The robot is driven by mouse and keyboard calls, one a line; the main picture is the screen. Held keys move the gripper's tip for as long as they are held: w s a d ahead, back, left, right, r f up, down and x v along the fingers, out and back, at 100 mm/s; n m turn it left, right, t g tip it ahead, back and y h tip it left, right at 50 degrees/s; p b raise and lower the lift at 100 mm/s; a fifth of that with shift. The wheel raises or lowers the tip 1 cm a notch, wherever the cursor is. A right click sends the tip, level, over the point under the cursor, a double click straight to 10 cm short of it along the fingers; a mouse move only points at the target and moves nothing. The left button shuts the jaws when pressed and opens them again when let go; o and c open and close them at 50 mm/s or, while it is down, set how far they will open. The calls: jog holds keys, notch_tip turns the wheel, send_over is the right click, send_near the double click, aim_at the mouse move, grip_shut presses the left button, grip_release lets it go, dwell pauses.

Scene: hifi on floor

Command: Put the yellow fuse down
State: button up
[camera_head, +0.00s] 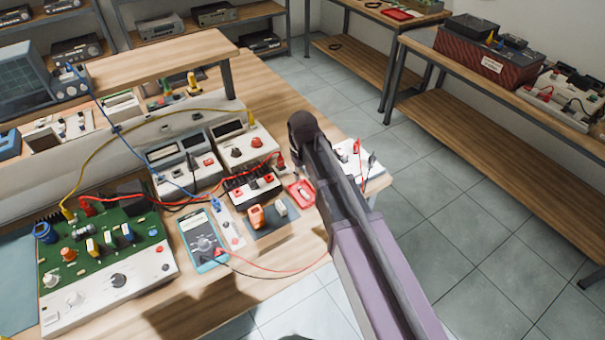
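I cannot pick out a yellow fuse for certain. A small upright yellow piece (193,82) stands by the raised shelf at the back of the bench. Small yellow and blue parts (91,246) stand on the green circuit board (128,222) at the left. An orange piece (256,216) and a pale piece (281,207) stand on a dark mat (272,228) near the bench's front edge. My arm rises from the lower right and crosses the bench's right end. My gripper does not show, so what it holds is hidden.
The wooden bench (211,290) is crowded with meters, a blue multimeter (203,242), red and yellow leads and a small red tray (301,193). Bare wood shows near the front. Tiled floor (470,200) is open to the right, before another bench (480,75).

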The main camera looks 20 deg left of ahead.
jog(key=shift+r+p, duration=2.25)
jog(key=shift+r, duration=0.3)
jog(key=s+d+m, duration=0.3)
jog(key=d+m, duration=0.2)
jog(key=d, duration=1.3)
jog(key=s+d+m, duration=0.3)
jog(key=d+m, duration=0.1)
jog(key=d, duration=1.5)
jog(key=shift+m, duration=0.4)
jog(key=shift+s+a, duration=0.1)
